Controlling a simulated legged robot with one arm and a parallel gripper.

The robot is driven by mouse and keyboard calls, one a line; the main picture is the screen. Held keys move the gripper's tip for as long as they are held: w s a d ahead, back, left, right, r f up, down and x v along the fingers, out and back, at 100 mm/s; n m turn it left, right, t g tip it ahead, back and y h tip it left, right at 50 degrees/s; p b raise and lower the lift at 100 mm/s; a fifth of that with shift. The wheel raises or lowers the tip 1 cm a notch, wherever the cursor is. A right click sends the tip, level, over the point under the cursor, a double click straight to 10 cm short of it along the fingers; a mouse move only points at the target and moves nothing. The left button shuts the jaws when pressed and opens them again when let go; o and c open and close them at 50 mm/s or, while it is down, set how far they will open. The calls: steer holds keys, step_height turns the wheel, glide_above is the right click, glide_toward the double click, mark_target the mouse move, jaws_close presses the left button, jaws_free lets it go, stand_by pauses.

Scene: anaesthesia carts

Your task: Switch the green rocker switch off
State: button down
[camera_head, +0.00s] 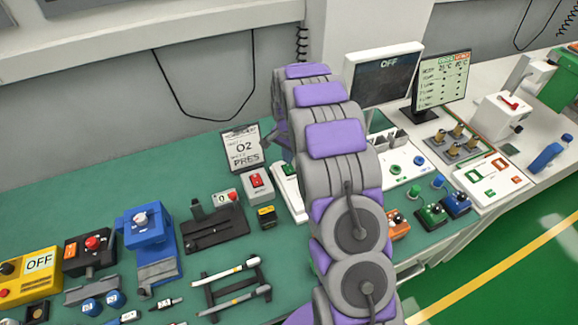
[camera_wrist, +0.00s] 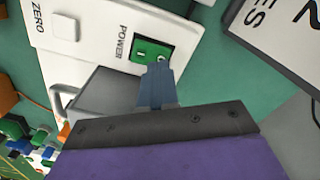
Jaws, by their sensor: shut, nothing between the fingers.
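The green rocker switch (camera_wrist: 152,52) sits on a white panel (camera_wrist: 95,45) beside the printed word POWER in the wrist view. Its face carries an I mark on the left and an O mark on the right. I cannot tell which side is pressed. My gripper (camera_wrist: 157,72) is shut and empty. Its blue-grey fingertips lie just below the switch in the picture and overlap its lower edge; contact cannot be told.
A white button (camera_wrist: 66,27) marked ZERO is on the same panel. A sign (camera_head: 244,148) reading O2 PRES stands left of my arm. A red switch box (camera_head: 257,185) is nearby. A dark screen (camera_head: 385,77) showing OFF stands behind. Several devices crowd the green bench.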

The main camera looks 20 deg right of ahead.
mark_target(287, 166)
steer(key=shift+a+r+p, duration=0.2)
steer(key=shift+r+p, duration=0.25)
steer(key=shift+r, duration=0.95)
step_height(287, 166, up, 3)
steer(key=shift+d+f+p, duration=0.1)
steer(key=shift+f+p, duration=0.1)
steer(key=shift+p, duration=0.3)
steer(key=s+a+r+n, duration=0.3)
steer(key=s+a+r, duration=0.1)
steer(key=s+r, duration=0.4)
steer(key=s+a+r+n, duration=0.2)
steer(key=s+a+r, duration=0.25)
steer(key=s, duration=0.55)
steer(key=s+a+r+n+g, duration=0.1)
steer(key=s+a+n, duration=0.1)
steer(key=s, duration=1.1)
steer(key=s+a+r+n, duration=0.1)
steer(key=s+n, duration=0.4)
steer(key=s, duration=0.8)
steer(key=shift+a+r+g, duration=0.25)
steer(key=shift+a+g, duration=0.15)
steer(key=shift+a, duration=0.1)
